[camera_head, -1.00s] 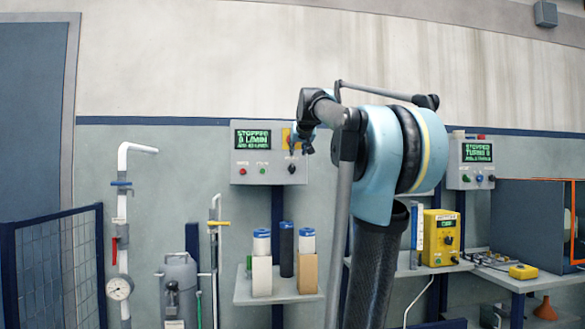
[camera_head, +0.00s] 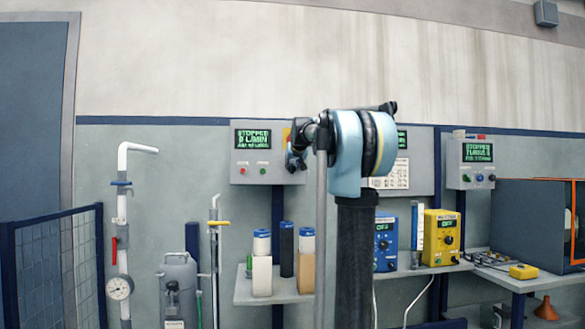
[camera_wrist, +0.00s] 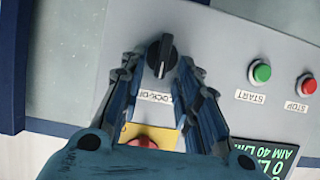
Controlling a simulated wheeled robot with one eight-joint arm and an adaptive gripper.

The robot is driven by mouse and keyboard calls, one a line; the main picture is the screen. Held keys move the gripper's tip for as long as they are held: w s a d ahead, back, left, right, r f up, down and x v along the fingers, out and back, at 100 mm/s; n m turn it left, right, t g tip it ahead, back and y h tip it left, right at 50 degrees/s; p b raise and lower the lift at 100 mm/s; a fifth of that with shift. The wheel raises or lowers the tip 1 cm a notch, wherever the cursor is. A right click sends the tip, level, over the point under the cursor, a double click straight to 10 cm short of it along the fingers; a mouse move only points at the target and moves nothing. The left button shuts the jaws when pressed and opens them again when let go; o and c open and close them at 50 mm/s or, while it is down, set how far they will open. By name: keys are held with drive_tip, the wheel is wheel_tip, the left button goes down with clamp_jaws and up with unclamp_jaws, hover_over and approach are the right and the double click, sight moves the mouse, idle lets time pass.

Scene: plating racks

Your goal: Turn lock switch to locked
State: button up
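The lock switch (camera_wrist: 162,55) is a black rotary knob on a grey control panel (camera_wrist: 215,30), with an upside-down label reading LOCK-OFF beside it in the wrist view. Its pointer ridge runs nearly up and down in that picture. My gripper (camera_wrist: 160,66) is open, with one finger on each side of the knob. Whether the fingertips touch it I cannot tell. In the head view the panel (camera_head: 250,172) hangs on the wall, and my gripper (camera_head: 296,160) is at its right edge, hiding the knob.
A green START button (camera_wrist: 261,72) and a red STOP button (camera_wrist: 307,85) sit beside the switch. A red button (camera_wrist: 142,142) on a yellow plate lies between my fingers. The panel's screen (camera_head: 253,139) reads STOPPED. Below, a shelf (camera_head: 250,298) holds several cylinders and boxes.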

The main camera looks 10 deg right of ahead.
drive_tip(key=shift+w, duration=0.2)
clamp_jaws()
